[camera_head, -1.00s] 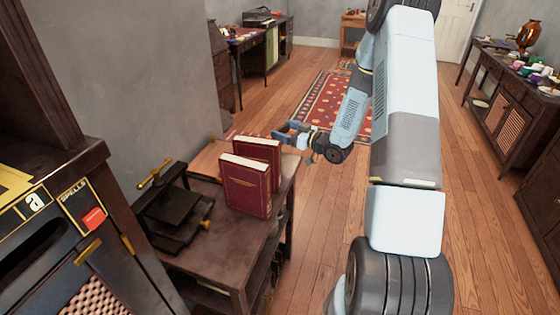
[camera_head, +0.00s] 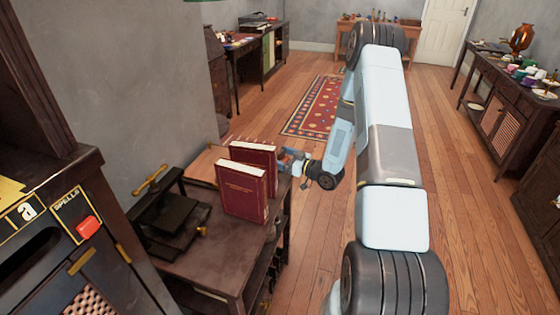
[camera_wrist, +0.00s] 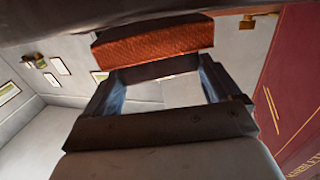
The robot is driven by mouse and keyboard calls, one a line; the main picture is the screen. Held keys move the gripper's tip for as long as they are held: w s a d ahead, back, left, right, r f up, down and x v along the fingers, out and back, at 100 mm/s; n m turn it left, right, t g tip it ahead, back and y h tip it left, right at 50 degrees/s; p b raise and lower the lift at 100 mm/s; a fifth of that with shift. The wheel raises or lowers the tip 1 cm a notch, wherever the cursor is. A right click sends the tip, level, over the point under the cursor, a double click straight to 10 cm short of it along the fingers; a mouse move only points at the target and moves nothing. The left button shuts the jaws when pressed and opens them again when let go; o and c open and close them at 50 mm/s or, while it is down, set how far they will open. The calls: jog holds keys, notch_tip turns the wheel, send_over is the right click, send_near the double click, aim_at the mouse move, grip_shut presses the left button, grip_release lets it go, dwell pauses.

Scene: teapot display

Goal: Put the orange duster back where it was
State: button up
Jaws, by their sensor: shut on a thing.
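The orange duster (camera_wrist: 153,40) shows in the wrist view as an orange-brown block beyond my fingertips. My gripper (camera_wrist: 158,70) is shut on it. In the head view, my gripper (camera_head: 287,157) is at the right edge of the small dark table (camera_head: 190,268), close beside the rear of two upright red books (camera_head: 262,162). The duster is too small and partly covered to make out clearly there. The red book cover (camera_wrist: 296,90) stands along the right side of the wrist view, apart from the duster.
The front red book (camera_head: 241,192) stands on the same table. A black press (camera_head: 170,215) with a brass handle is to its left. A dark cabinet (camera_head: 60,200) with a red button is at the near left. Wooden floor lies open on the right.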

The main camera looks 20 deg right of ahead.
jog(key=shift+f, duration=0.65)
jog(key=o, duration=1)
jog(key=shift+f, duration=0.1)
